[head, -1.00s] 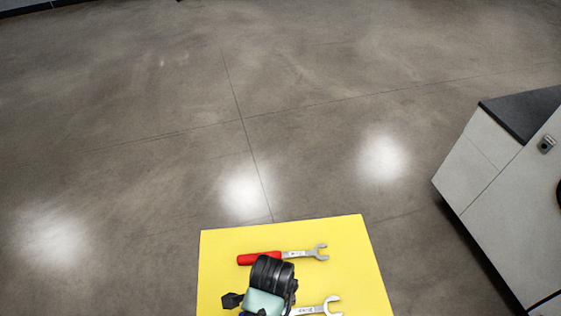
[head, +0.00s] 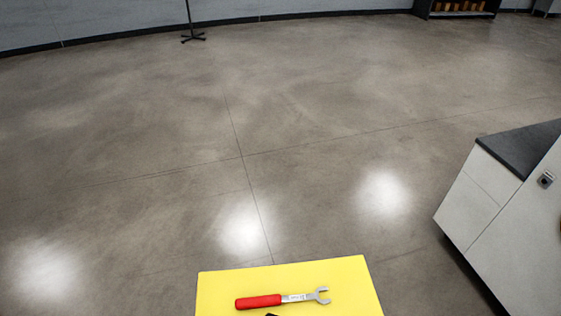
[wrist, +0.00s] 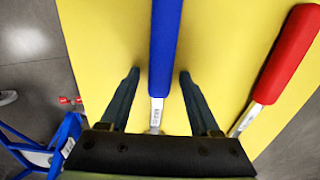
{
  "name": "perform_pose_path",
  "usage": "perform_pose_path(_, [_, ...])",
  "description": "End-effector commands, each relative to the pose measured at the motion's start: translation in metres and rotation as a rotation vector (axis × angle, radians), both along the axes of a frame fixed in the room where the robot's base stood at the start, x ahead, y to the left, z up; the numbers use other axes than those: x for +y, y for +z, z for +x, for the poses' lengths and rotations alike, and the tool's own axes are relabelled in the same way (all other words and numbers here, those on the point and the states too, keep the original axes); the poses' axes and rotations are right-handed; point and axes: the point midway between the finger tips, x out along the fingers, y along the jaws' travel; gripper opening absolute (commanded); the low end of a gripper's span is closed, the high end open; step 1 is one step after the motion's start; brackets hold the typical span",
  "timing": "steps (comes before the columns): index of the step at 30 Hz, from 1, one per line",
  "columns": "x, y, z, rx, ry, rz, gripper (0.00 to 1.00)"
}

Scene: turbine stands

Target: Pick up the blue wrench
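The blue wrench shows in the wrist view with its blue handle (wrist: 165,45) pointing up the picture and its metal shank between my fingers. It is not visible in the head view. My gripper (wrist: 160,78) is open, with one finger on each side of the wrench and a gap on both sides. A red-handled wrench (head: 262,301) lies on the yellow tabletop (head: 345,275) in the head view, its open jaw to the right. It also shows right of my gripper in the wrist view (wrist: 288,55).
A white cabinet with a dark top (head: 520,150) stands at the right. A dark shelf (head: 455,8) and a thin stand (head: 191,25) are at the back. The floor beyond the table is clear. A blue frame (wrist: 45,150) shows lower left in the wrist view.

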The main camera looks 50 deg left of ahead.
Motion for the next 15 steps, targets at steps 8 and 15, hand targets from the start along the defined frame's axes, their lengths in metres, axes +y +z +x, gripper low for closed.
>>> perform_pose_path(8, [0.0000,0.0002,-0.0002,0.000,0.000,0.000,0.11])
perform_pose_path(15, [0.0001,0.0002,-0.0003,0.000,0.000,0.000,0.00])
